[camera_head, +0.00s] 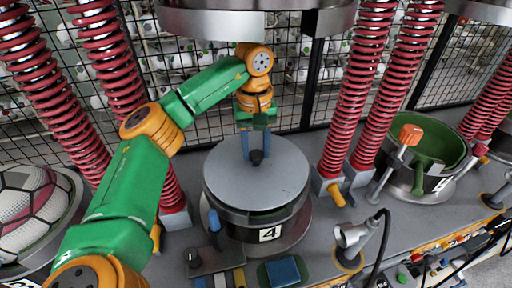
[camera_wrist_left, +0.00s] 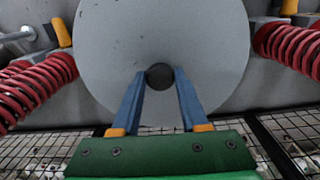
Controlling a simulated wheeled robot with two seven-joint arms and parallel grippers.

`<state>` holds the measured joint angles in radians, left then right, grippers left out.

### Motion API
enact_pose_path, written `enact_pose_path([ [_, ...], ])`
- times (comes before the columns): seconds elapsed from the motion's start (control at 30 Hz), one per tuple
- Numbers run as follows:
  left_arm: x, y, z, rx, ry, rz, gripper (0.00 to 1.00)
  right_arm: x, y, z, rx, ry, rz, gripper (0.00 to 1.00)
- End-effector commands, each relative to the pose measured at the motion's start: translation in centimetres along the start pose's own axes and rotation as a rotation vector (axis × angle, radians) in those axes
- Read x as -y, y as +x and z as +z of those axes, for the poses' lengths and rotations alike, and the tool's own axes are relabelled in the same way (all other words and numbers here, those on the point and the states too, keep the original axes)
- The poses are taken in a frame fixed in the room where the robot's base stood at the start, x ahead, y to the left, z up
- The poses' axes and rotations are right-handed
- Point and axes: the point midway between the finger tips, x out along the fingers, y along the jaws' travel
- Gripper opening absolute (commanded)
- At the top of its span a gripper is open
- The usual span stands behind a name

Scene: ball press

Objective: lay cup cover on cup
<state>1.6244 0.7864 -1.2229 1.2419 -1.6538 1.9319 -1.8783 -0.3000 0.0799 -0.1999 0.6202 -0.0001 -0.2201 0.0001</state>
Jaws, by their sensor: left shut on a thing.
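The cup cover (camera_head: 235,185) is a flat grey disc with a small dark knob at its middle. It lies level over the cup (camera_head: 292,222), the round one with the number 4 label. A dark gap shows between the cover and the cup's front wall, and I cannot tell whether they touch all round. My left gripper (camera_head: 257,157) points down with its blue fingers shut on the knob. In the left wrist view, the knob (camera_wrist_left: 159,76) sits between the fingertips and the cover (camera_wrist_left: 200,45) fills the middle. The cup's inside is hidden. My right gripper is out of view.
Red springs (camera_head: 352,90) stand on both sides of the cup. A press plate (camera_head: 255,22) hangs above. A green open cup (camera_head: 430,160) is at right, a patterned ball (camera_head: 30,205) at left. A grey lamp (camera_head: 355,236) stands front right, and a wire fence is behind.

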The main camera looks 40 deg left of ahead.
Motion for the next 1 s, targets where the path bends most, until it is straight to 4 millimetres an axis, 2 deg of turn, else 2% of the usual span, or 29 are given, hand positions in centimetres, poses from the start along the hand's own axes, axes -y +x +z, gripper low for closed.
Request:
enact_pose_path([
  [0.5,-0.01,0.98,-0.02,-0.001,0.0,0.002,0.0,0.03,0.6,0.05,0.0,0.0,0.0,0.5],
  [0.53,-0.01,0.98,-0.02,-0.001,0.0,0.002,0.46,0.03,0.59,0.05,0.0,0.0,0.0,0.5],
  [0.63,-0.01,0.94,-0.01,-0.001,0.0,0.002,0.73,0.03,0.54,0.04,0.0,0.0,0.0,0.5],
  [0.67,-0.01,0.94,-0.01,-0.001,0.0,0.002,0.79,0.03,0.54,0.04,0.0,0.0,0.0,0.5],
  [0.93,0.01,0.96,-0.01,0.0,0.0,0.0,0.79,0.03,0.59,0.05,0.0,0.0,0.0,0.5],
  [1.0,-0.03,0.39,-0.03,-0.001,-0.001,0.001,0.79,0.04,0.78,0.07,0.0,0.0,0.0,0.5],
])
